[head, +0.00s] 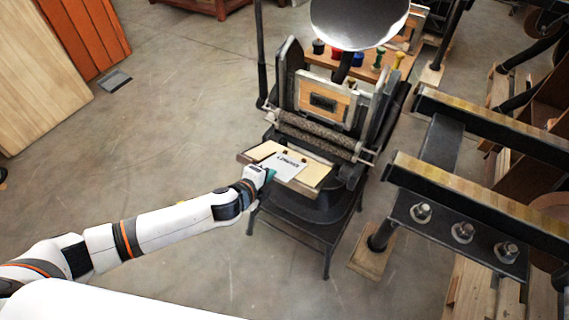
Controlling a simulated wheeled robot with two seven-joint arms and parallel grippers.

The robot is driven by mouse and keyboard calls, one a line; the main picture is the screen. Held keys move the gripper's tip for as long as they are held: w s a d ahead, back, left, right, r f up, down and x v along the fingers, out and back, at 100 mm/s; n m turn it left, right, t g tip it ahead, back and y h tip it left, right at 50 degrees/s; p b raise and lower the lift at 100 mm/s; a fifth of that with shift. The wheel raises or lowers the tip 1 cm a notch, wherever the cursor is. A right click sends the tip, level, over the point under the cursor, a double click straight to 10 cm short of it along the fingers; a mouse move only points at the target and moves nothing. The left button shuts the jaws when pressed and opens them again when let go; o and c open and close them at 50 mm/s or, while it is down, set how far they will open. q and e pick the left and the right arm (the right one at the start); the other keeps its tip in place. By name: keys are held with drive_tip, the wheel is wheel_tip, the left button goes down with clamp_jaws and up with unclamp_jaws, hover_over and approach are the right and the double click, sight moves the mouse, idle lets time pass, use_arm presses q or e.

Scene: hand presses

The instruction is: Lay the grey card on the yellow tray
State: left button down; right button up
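The grey card (287,165), pale with dark lettering, is over the middle of the yellow tray (315,174) at the front of the hand press. The tray's pale yellow surface shows on both sides of the card. My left gripper (269,174) is at the card's near left edge and appears shut on it. The fingertips are small and partly hidden by the gripper's body. I cannot tell whether the card touches the tray. My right gripper is out of view.
The dark press has rollers (318,133) just behind the tray and a round disc (358,20) above. Ink pots (337,53) stand on a wooden surface behind. Heavy bolted metal beams (470,205) fill the right side.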

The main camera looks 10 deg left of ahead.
use_arm(q)
drive_tip(key=s+a+r+p, duration=0.1)
drive_tip(key=s+r+p, duration=0.3)
drive_tip(key=r+p, duration=0.1)
drive_tip(key=shift+s+a+r+p, duration=0.25)
drive_tip(key=shift+a+p, duration=0.05)
drive_tip(key=shift+p, duration=0.15)
idle(0.4)
